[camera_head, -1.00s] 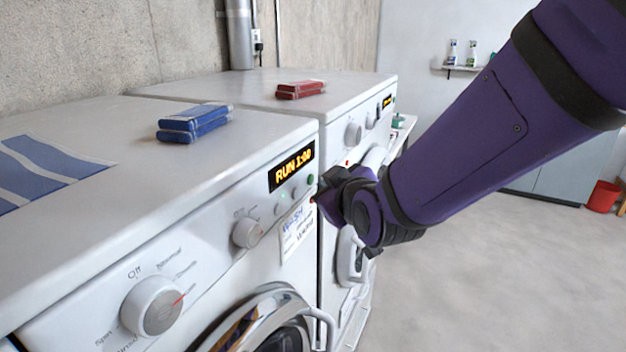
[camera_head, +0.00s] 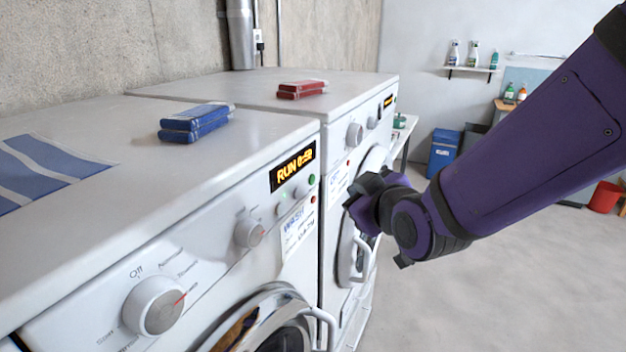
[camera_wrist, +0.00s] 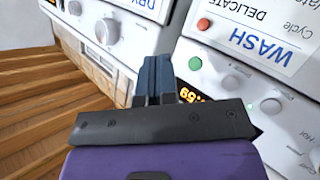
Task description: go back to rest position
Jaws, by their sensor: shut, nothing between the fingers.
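My gripper (camera_head: 352,203) is in front of the machines, to the right of the near washer's panel and apart from it. In the wrist view its fingers (camera_wrist: 155,78) are together with nothing between them. The near white washer (camera_head: 215,262) has a lit display (camera_head: 292,166) that reads RUN with a time just under one minute. Its green button (camera_head: 311,180) and red button (camera_head: 312,198) sit right of the display. The green button also shows in the wrist view (camera_wrist: 195,63).
A second white machine (camera_head: 352,100) stands behind the washer. Blue packs (camera_head: 195,122) and red packs (camera_head: 301,89) lie on the tops. A blue bin (camera_head: 443,152), a wall shelf (camera_head: 472,69) and a red bucket (camera_head: 604,196) are at the back. Open floor (camera_head: 490,290) lies right.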

